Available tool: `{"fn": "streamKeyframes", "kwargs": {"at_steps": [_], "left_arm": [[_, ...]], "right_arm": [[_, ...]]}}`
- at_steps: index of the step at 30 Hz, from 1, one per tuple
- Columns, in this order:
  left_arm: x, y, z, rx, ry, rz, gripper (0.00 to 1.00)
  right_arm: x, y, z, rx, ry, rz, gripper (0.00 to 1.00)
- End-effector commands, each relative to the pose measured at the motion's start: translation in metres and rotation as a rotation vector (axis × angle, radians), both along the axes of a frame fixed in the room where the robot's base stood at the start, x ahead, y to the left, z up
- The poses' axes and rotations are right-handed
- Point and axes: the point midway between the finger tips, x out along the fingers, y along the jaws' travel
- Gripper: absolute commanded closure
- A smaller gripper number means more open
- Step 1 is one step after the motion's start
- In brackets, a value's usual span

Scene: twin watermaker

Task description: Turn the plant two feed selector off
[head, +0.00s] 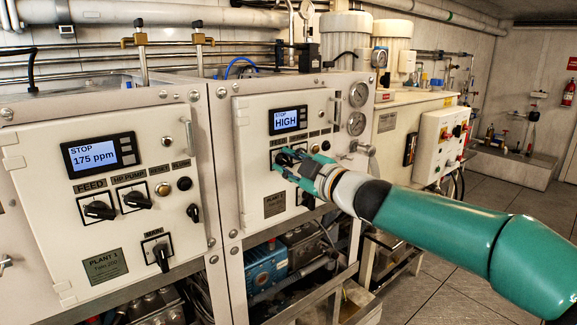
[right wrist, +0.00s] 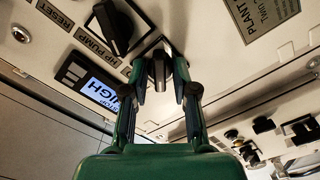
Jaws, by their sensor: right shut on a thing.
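The plant two panel (head: 255,180) is the white door on the right, with a display (head: 288,119) reading "STOP" and "HIGH". My right gripper (head: 284,160) is at its feed selector, under the FEED label, and largely covers it in the head view. In the right wrist view, my right gripper (right wrist: 160,85) is shut on the dark feed selector knob (right wrist: 158,68), with a finger on each side. The black HP pump knob (right wrist: 112,25) is beside it, apart from the fingers. The pointer's exact position is hard to tell. My left gripper is not in view.
The plant one panel (head: 105,190) on the left has similar black selectors and a display reading "STOP" and "175 ppm". Two round gauges (head: 357,109) are right of plant two's door. A white box with buttons (head: 442,142) stands behind my arm. The floor at right is clear.

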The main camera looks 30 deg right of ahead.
Motion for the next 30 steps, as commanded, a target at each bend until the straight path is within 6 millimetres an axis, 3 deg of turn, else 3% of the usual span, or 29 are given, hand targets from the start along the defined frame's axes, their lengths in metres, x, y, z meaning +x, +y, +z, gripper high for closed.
{"fn": "streamKeyframes", "kwargs": {"at_steps": [10, 26, 27, 30], "left_arm": [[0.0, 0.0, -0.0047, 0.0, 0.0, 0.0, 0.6], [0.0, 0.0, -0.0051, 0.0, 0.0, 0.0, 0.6], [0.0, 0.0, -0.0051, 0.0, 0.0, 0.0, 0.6], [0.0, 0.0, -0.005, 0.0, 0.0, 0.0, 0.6]], "right_arm": [[0.0006, 0.0018, -0.0036, -0.156, -0.006, 0.004, 1.0], [0.001, 0.0027, -0.0046, -0.181, -0.006, 0.006, 1.0], [0.0011, 0.0027, -0.0046, -0.181, -0.006, 0.006, 0.66], [0.001, 0.0026, -0.0042, -0.18, -0.006, 0.006, 0.62]]}}
